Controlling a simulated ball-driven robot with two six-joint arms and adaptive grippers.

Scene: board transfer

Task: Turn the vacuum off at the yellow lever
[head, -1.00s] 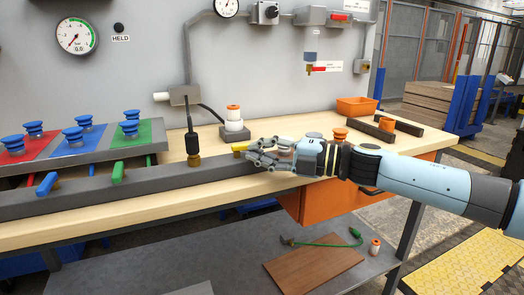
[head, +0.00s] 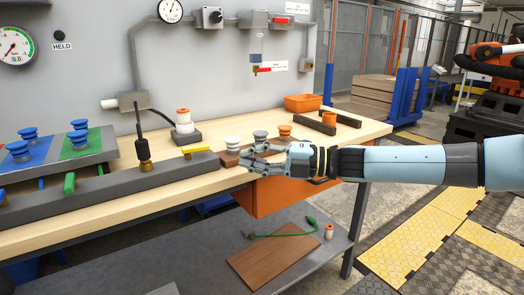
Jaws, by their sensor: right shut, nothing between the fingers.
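The yellow lever (head: 196,150) sits on top of the long dark grey bar (head: 115,188) near its right end. It lies roughly lengthwise along the bar, while the green lever (head: 70,183) points across it. My right gripper (head: 246,162) is shut and empty, to the right of the yellow lever and apart from it, by the bar's right end. Its fingers point left. A pressure gauge (head: 14,46), cut by the left edge, hangs on the wall beside a HELD label (head: 62,47) with a dark lamp. My left gripper is out of view.
A brass fitting (head: 145,163) with a black hose rises from the bar. An orange bin (head: 304,103) and dark bars lie at the back right of the wooden bench (head: 225,186).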

